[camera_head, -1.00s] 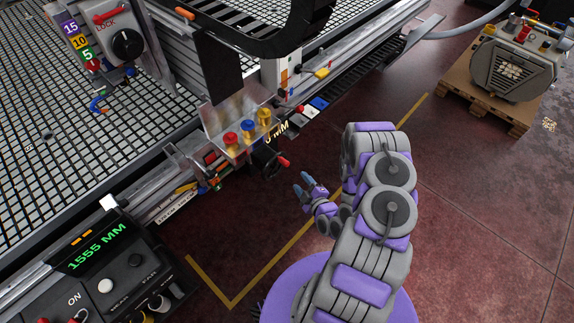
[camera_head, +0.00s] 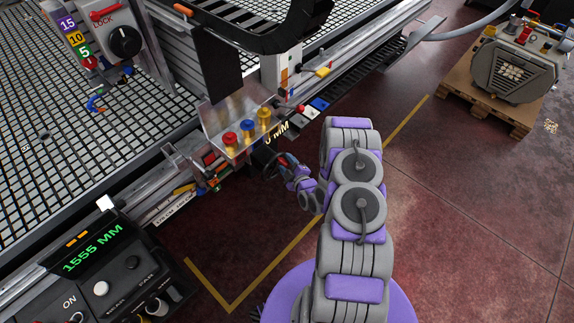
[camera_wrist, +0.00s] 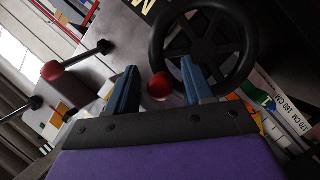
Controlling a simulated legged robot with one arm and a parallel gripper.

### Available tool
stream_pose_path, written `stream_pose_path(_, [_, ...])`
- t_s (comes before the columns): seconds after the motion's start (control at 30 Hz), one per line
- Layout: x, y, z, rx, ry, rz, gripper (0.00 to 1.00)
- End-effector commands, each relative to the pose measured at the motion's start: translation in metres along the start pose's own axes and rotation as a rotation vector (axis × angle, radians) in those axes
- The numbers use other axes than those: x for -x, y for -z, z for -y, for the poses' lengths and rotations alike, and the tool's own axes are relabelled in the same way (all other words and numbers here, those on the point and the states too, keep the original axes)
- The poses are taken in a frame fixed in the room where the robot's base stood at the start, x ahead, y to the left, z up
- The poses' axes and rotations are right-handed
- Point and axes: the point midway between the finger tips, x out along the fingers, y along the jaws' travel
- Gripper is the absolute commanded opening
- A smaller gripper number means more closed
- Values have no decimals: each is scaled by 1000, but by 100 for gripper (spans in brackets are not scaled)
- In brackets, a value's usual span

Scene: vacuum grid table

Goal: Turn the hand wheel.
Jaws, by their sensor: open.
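The hand wheel is black with spokes and fills the upper middle of the wrist view (camera_wrist: 243,62). In the head view the wheel (camera_head: 268,160) sits on the table's front side below the metal bracket, partly hidden by my gripper. Its red knob (camera_wrist: 159,86) shows at the wheel's lower left in the wrist view. My gripper (camera_wrist: 158,82) is open, with one blue finger on each side of the red knob; I cannot tell whether either touches it. In the head view my gripper (camera_head: 286,166) is right at the wheel.
The bracket (camera_head: 230,118) with red, blue and yellow knobs stands just above the wheel. A control panel (camera_head: 90,262) reading 1555 MM is at lower left. A pump on a pallet (camera_head: 490,103) stands far right.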

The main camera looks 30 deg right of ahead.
Motion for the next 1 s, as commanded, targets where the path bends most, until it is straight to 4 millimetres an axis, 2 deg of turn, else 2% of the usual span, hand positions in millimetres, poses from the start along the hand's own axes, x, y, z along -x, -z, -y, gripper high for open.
stream_pose_path(0.23, [0, 0, 0, 0, 1, 0, 50])
stream_pose_path(0.77, [0, 0, 1, 0, 2, 0, 0])
stream_pose_path(1.0, [0, 0, 1, 0, 3, 0, 0])
